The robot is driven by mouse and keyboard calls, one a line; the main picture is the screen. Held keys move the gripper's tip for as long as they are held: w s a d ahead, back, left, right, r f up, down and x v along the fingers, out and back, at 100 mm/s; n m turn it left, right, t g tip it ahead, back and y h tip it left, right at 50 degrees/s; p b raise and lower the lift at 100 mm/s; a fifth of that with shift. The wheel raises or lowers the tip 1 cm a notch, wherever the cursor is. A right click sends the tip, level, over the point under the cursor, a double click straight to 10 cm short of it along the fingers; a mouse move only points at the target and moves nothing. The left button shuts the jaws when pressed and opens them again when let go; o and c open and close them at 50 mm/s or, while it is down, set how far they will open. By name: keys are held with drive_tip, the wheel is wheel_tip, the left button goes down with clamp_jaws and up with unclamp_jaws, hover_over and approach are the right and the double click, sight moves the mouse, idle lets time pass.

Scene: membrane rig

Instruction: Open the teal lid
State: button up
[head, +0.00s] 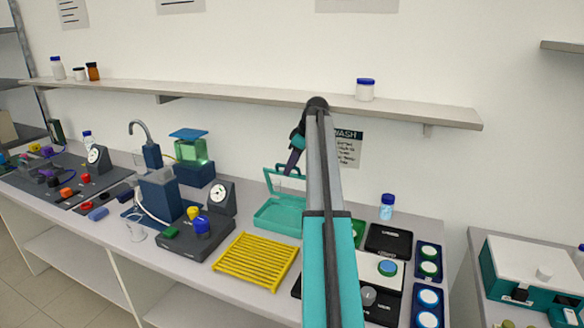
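A teal case (277,215) sits on the bench at the middle. Its teal lid (267,182) stands raised at the back of the case, a frame with a pale middle. My gripper (290,170) hangs from the end of my arm, at the lid's upper part. Whether it touches the lid is not clear. The fingers are small and dark here, and I cannot tell whether they are open or shut. My arm hides the right side of the case and lid.
A yellow rack (256,259) lies in front of the case. A dark box with coloured knobs (196,240) and a gauge (221,197) stand to its left. A shelf (245,97) runs along the wall above. Dark trays with round caps (428,297) fill the right bench end.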

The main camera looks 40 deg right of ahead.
drive_tip(key=b+v, duration=0.1)
drive_tip(key=v, duration=0.2)
drive_tip(key=shift+s+d+r, duration=0.1)
drive_tip(key=shift+d+r, duration=0.05)
drive_tip(key=shift+r, duration=0.2)
drive_tip(key=s+d+b, duration=0.3)
drive_tip(key=s, duration=0.8)
drive_tip(key=shift+s+d+r, duration=0.2)
drive_tip(key=shift+s+r, duration=0.05)
drive_tip(key=shift+s, duration=0.1)
drive_tip(key=shift+c, duration=0.5)
